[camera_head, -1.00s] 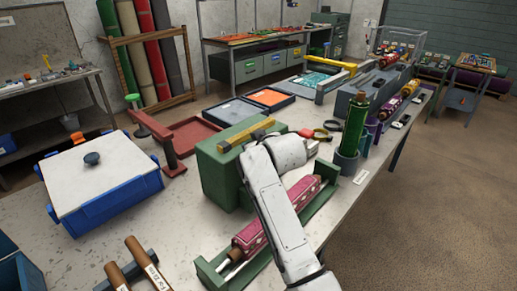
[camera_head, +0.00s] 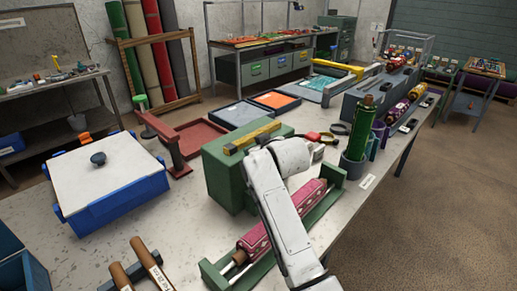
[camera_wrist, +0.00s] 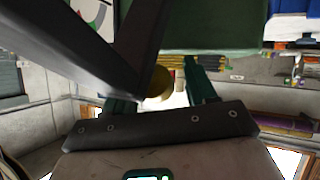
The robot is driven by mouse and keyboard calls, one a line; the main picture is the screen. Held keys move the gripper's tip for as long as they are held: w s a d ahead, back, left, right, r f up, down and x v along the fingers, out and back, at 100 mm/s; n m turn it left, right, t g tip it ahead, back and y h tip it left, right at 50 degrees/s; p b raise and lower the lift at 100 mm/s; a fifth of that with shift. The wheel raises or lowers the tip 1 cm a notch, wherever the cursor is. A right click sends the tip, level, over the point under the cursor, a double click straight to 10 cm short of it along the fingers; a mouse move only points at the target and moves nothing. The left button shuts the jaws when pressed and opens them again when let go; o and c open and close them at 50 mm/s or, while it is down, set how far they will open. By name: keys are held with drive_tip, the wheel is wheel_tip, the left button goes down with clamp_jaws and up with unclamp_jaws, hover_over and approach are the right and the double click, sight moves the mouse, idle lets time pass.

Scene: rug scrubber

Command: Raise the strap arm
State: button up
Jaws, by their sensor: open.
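A yellow bar (camera_head: 252,137) lies along the top of a green box (camera_head: 228,180) on the bench; it may be the strap arm, but I cannot tell for sure. It looks level and lowered. My gripper is hidden behind my white wrist in the head view, just right of the box. In the wrist view my gripper (camera_wrist: 160,88) is open, its teal fingers apart. A round brass-yellow knob (camera_wrist: 158,90) shows between or beyond them; contact cannot be told. A dark beam crosses the upper left, and a green surface (camera_wrist: 215,25) is at the top.
A pink patterned roll (camera_head: 285,215) lies in a green cradle (camera_head: 325,213) before the box. A green bottle-like roll (camera_head: 358,130) stands at right. A red stand (camera_head: 175,157), blue bin (camera_head: 120,205) and flat trays (camera_head: 275,101) are left and behind.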

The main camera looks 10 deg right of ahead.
drive_tip(key=shift+s+a, duration=0.1)
drive_tip(key=b+v, duration=0.1)
drive_tip(key=v, duration=0.9)
drive_tip(key=shift+s+r, duration=0.2)
drive_tip(key=shift+c, duration=0.3)
